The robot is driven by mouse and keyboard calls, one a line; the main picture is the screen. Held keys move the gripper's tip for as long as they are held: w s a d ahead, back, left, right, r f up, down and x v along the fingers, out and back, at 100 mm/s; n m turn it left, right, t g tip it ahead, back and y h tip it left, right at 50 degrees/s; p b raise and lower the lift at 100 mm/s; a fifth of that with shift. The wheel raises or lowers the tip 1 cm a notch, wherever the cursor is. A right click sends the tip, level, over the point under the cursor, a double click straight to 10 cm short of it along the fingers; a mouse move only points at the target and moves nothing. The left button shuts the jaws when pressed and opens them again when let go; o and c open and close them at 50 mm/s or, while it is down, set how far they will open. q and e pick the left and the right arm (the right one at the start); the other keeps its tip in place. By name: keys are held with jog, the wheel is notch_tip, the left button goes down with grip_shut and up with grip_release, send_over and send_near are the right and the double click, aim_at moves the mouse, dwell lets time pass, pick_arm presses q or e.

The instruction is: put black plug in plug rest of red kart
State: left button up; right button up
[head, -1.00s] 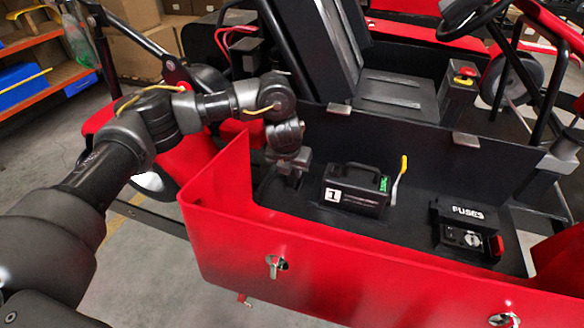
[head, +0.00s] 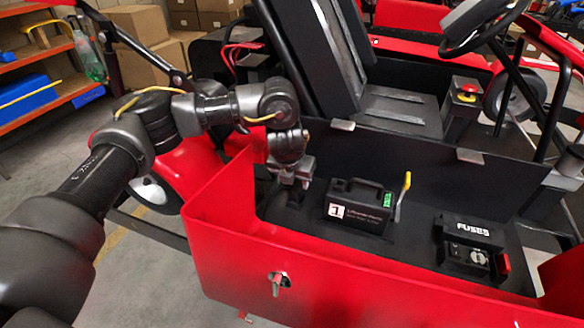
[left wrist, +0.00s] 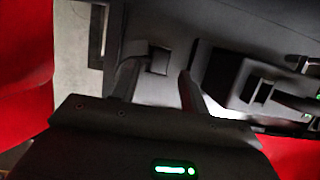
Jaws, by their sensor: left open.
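The red kart's open bay (head: 222,215) has red walls and a dark floor. My left gripper (head: 292,185) is inside it, pointing down at the bay's left end, left of a black battery box. In the left wrist view the two fingers (left wrist: 158,88) are apart. A small dark square piece (left wrist: 158,60) with a grey curved part beside it shows between and beyond the fingertips. It may be the black plug or its rest; I cannot tell which. A dark rounded shape beside the gripper in the head view is partly hidden. My right gripper is not in view.
The black battery box (head: 357,207) has a handle, a "1" label and a green display. A yellow-tipped lever (head: 403,190) stands right of it. The fuse box (head: 470,248) lies further right. The red front wall is close to my arm. A seat (head: 395,105) is behind.

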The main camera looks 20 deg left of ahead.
pick_arm(q)
jog(key=v, duration=0.9)
jog(key=shift+b, duration=0.4)
jog(key=shift+s+r, duration=0.1)
